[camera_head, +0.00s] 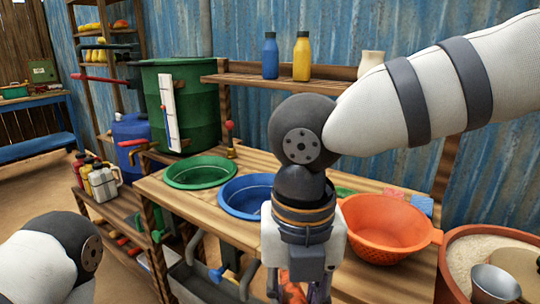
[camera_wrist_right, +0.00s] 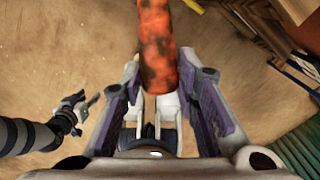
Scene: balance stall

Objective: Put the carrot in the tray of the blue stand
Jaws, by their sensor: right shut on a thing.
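The carrot (camera_wrist_right: 158,45), orange with dark patches, is gripped between the purple-grey fingers of my right gripper (camera_wrist_right: 167,85) in the right wrist view. Its upper end runs out of that picture. In the head view my right gripper (camera_head: 298,290) hangs at the bottom edge, in front of the table, with a bit of orange at its fingers. The blue round tray (camera_head: 236,207) lies on the table behind my right arm, which hides its right part; its stand is not clearly seen. My left gripper (camera_wrist_right: 82,108) shows small in the right wrist view, above the floor; its opening is unclear.
A green round tray (camera_head: 202,172) lies left of the blue one. An orange colander (camera_head: 385,232) stands to the right on the wooden table (camera_head: 165,198). A red-knobbed lever (camera_head: 230,140) rises behind the trays. A shelf with bottles (camera_head: 302,57) is at the back.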

